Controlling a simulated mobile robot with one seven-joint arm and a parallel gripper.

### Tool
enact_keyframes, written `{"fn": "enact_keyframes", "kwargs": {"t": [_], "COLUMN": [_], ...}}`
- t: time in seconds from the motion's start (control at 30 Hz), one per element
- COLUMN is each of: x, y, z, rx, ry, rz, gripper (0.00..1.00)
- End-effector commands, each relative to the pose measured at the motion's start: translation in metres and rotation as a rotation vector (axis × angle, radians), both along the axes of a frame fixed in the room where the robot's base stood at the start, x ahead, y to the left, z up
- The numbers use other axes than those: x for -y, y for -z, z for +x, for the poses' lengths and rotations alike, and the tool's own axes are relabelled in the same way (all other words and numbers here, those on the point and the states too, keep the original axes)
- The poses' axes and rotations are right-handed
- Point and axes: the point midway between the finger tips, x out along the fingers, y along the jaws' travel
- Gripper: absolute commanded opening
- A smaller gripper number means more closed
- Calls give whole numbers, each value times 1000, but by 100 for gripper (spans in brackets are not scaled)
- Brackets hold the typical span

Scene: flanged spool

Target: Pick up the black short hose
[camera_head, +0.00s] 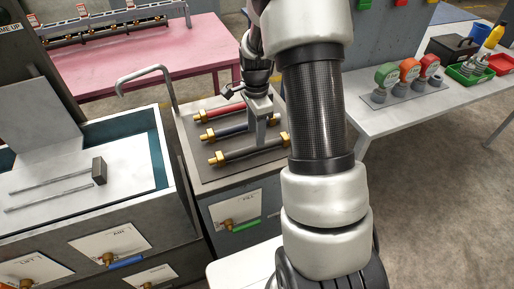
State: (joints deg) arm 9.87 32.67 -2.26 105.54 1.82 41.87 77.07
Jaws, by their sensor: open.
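The black short hose (238,154) lies on a dark mat (209,180) on top of a grey cabinet, with a brass fitting at each end. It is the nearest of three hoses lying side by side. A blue hose (229,131) and a red hose (220,112) lie behind it, also with brass ends. My gripper (261,140) points down over the right half of the black hose and hides parts of the hoses. It is open. I cannot tell whether its fingers stand around the black hose or just above it.
A sink (160,160) with a bent tap (145,74) is on the left. A pink table (205,45) stands behind. A grey bench (385,122) on the right holds round gauges (386,77) and coloured trays. My arm covers the middle of the view.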

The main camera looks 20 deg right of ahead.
Motion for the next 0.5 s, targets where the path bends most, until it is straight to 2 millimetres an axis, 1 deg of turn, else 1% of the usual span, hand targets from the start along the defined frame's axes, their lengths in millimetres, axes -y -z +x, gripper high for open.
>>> {"fn": "enact_keyframes", "kwargs": {"t": [0.07, 0.3, 0.4, 0.5], "x": [0, 1, 2, 2], "y": [6, 41, 50, 52], "z": [-1, -5, -5, -5], "rx": [-1, -3, -1, 0], "ry": [1, 0, 0, 0], "rz": [0, 1, 0, 0], "gripper": [44, 44, 44, 44]}}
